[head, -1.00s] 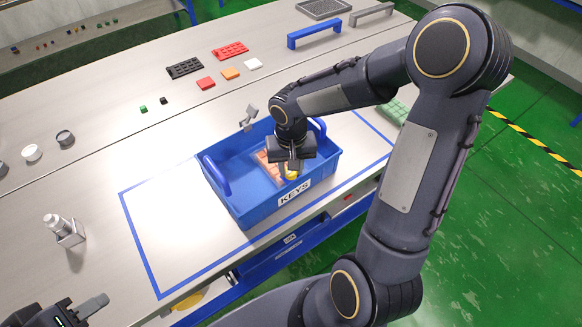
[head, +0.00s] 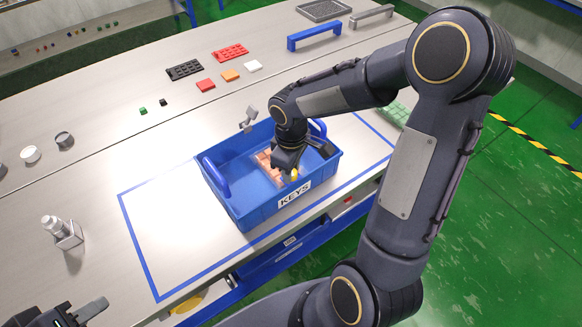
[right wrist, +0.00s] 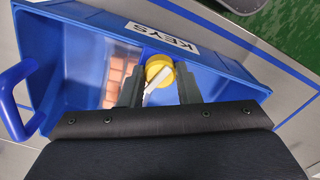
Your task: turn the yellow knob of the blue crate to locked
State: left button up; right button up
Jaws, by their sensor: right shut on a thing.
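The blue crate (head: 243,209) with a KEYS label (head: 294,193) stands on the table, inside a blue outline. It also shows in the right wrist view (right wrist: 85,38). Its yellow knob (right wrist: 158,68) has a white pointer bar (right wrist: 155,84) that slants from upper right to lower left in that view. In the head view the knob (head: 294,175) shows just below my right gripper. My right gripper (right wrist: 160,88) reaches into the crate and is shut on the knob, one finger on each side. My left gripper (head: 78,313) is open and empty at the lower left.
Pinkish blocks (head: 268,168) lie in the crate beside the knob. A blue crate handle (head: 216,176) rises at the left end. A silver fixture (head: 68,234) stands left of the outline. Several small coloured pieces and trays lie farther back. The table between fixture and crate is clear.

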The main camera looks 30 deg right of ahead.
jog(key=shift+n, duration=2)
jog(key=o, duration=1)
notch_tip(320, 180, up, 8)
jog(key=shift+f, duration=0.1)
